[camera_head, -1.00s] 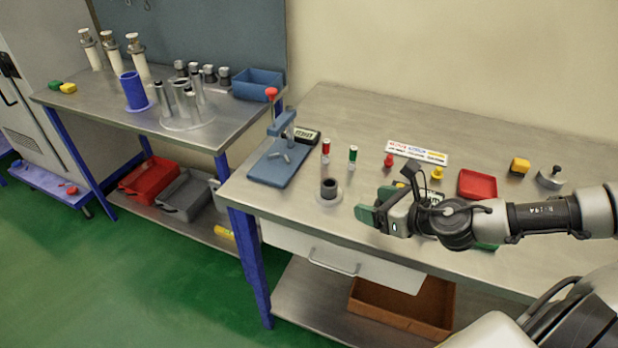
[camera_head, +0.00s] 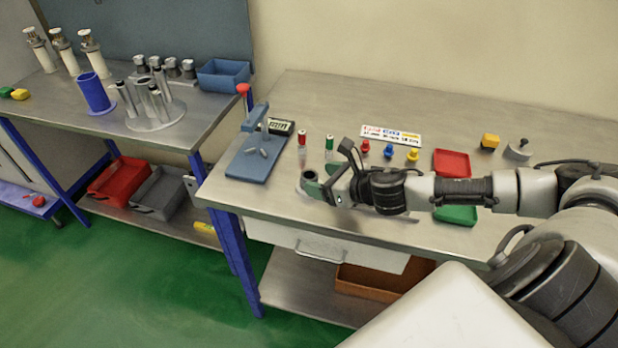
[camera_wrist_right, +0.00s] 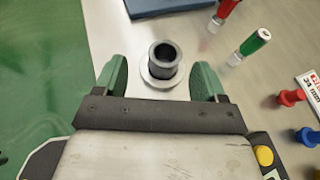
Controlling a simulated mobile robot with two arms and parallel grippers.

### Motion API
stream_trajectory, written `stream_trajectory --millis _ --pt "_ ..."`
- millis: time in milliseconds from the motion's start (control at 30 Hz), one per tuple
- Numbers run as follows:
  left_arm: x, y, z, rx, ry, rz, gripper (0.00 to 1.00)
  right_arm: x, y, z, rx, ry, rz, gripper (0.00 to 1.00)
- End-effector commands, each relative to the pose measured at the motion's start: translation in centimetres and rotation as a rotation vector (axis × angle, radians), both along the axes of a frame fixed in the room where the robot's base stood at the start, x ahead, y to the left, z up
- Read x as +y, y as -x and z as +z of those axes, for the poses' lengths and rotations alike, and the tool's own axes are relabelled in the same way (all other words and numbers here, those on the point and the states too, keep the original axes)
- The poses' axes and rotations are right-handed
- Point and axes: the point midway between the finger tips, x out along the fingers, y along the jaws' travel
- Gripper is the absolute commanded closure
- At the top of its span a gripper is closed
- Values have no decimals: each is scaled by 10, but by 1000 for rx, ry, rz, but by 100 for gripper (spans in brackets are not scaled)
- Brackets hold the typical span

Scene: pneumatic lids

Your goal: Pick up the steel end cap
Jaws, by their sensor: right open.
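A short dark grey hollow cylinder with a flanged rim (camera_wrist_right: 164,54) stands upright on a round pale metal plate (camera_wrist_right: 159,82); I cannot tell whether it is the steel end cap. In the head view the cylinder (camera_head: 309,175) is partly hidden by my right gripper (camera_head: 318,186). A small steel disc with a knob (camera_head: 518,150) stands at the back right of the bench. In the wrist view my right gripper (camera_wrist_right: 161,78) is open and empty, its green fingers on either side of the plate, with the cylinder ahead between them. My left gripper is out of view.
A blue press with a red knob (camera_head: 248,155) stands left of the gripper. Red (camera_head: 302,146) and green (camera_head: 329,149) small cylinders stand close behind it. Red (camera_head: 452,163) and green (camera_head: 455,215) trays lie to the right. The left table (camera_head: 60,118) holds tubes and a blue bin.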

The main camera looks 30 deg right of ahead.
Motion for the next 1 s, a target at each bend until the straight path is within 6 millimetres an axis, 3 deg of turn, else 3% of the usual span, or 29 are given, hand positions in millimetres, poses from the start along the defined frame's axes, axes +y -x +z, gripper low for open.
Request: stream_trajectory --millis 433,733,1000 --pt "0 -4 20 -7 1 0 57 7 -43 -21 0 -2 -1 29" --pt "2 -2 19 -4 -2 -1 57 8 -47 -25 2 2 0 29" --pt "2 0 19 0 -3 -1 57 8 -47 -25 1 2 -1 70"
